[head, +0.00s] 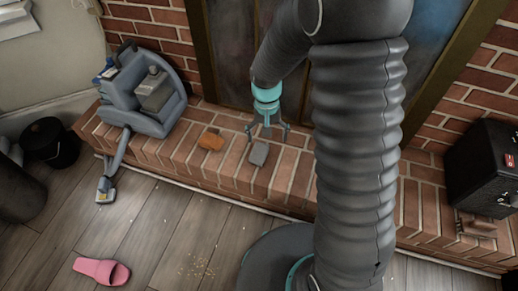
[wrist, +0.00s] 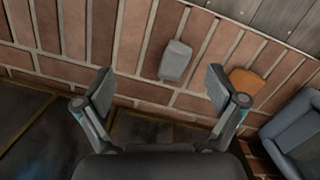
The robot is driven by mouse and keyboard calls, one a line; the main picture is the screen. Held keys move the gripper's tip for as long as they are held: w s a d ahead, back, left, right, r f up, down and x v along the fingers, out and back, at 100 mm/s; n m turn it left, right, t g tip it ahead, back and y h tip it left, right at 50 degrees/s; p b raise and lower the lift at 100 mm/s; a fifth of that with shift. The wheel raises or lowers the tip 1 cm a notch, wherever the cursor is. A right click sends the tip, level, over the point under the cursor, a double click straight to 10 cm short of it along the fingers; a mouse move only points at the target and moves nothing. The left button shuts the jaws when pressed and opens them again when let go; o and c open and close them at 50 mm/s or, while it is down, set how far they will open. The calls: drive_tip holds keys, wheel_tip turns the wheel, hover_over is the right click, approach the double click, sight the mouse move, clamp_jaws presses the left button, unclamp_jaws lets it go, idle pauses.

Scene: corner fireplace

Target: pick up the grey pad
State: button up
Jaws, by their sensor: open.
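The grey pad (head: 259,154) lies on the brick hearth ledge in the head view, just below my gripper (head: 267,131). In the wrist view the grey pad (wrist: 175,61) lies flat on the bricks, ahead of the fingertips and between their lines. My gripper (wrist: 160,88) is open and empty, with its two fingers spread apart. It is above the ledge and not touching the pad, as far as I can see.
An orange block (head: 211,140) lies left of the pad on the hearth (head: 290,165). A blue-grey vacuum cleaner (head: 143,95) stands at the ledge's left end. A black box (head: 482,165) is at the right. A pink slipper (head: 101,270) lies on the wooden floor.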

drive_tip(key=w+a+f+m, duration=0.1)
drive_tip(key=w+f, duration=0.2)
drive_tip(key=f, duration=0.1)
drive_tip(key=m+t, duration=0.1)
drive_tip(key=m, duration=0.2)
hover_over(259, 150)
wheel_tip(259, 150, down, 8)
drive_tip(key=shift+w+r, duration=0.15)
drive_tip(key=shift+r, duration=0.05)
drive_tip(key=shift+f, duration=2.6)
drive_tip(key=c, duration=1.2)
drive_tip(key=shift+c, duration=0.2)
